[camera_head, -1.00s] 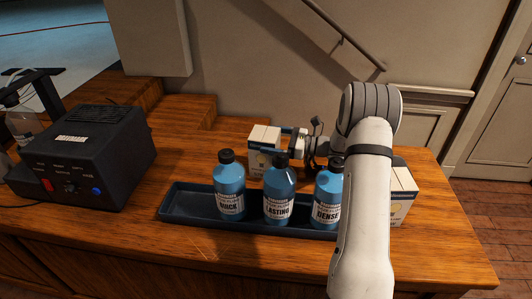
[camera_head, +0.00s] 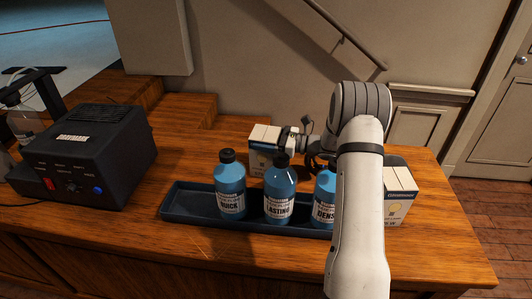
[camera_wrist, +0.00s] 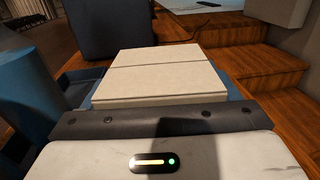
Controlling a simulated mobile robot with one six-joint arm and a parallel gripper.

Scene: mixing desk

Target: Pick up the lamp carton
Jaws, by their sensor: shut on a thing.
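The lamp carton (camera_head: 262,147), a cream box, stands on the wooden desk behind the tray of bottles. In the wrist view its pale seamed top (camera_wrist: 155,72) fills the middle. My gripper (camera_head: 281,143) reaches it from the right and is shut on it. In the wrist view parts of the gripper show at both sides of the carton. Bottles partly hide the carton's lower front and the fingertips in the head view. A second, similar carton (camera_head: 399,193) stands at the right, partly behind my arm.
A dark blue tray (camera_head: 188,210) holds three blue bottles, the middle one (camera_head: 279,196) close in front of my gripper. A black box with knobs (camera_head: 85,155) stands at the left. Wooden steps (camera_head: 190,110) and a wall rise behind. Clear desk lies along the front.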

